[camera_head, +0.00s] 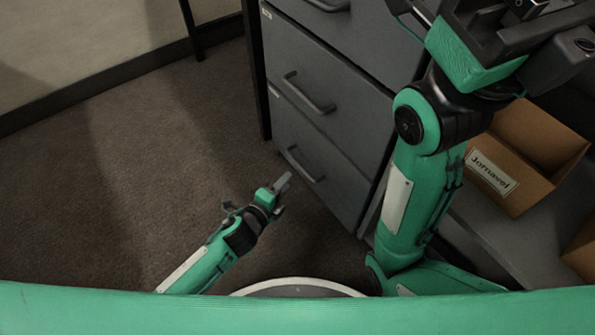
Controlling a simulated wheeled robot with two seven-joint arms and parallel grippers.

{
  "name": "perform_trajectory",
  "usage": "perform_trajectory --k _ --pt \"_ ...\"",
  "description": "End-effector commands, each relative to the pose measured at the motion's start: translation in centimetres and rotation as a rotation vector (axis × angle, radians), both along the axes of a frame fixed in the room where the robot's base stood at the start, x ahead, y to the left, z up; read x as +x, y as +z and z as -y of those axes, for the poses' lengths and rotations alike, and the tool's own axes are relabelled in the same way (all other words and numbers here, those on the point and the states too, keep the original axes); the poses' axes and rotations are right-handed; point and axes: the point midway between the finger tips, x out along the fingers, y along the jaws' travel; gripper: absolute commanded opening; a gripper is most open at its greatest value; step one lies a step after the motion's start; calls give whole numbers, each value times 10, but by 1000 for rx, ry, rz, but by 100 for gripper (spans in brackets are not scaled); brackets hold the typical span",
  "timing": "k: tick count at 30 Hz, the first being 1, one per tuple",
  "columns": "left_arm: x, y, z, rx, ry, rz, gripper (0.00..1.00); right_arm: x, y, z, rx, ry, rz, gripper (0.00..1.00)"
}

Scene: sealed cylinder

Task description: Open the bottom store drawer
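The grey store cabinet stands at the upper middle, with its drawer fronts facing left. The bottom drawer (326,178) is at floor level and looks shut, flush with the front above it. Its dark bar handle (304,165) is in clear view. My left gripper (283,185) is low in front of the bottom drawer, just below and left of that handle in the picture, apparently apart from it. Its fingers are small and seen from above, so their opening is unclear. My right arm rises at the right; its dark hand (510,30) is partly cut off by the top edge, and its fingertips cannot be made out.
The middle drawer (335,105) also looks shut, with its own bar handle (309,93). A dark upright post (256,70) stands left of the cabinet. Carpet (130,180) at left is clear.

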Motion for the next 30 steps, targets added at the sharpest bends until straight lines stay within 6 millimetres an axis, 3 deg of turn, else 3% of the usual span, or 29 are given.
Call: perform_trajectory --k 6,12,26,30 --pt "33 -11 19 -1 1 2 32 -6 -8 2 16 10 16 36" --pt "53 -14 32 -3 0 1 32 -8 -15 1 22 11 21 36" --pt "62 -14 38 -2 0 -1 32 -9 -15 1 22 11 24 36" --pt "62 -14 38 -2 0 -1 7 -9 -15 0 22 11 24 36"
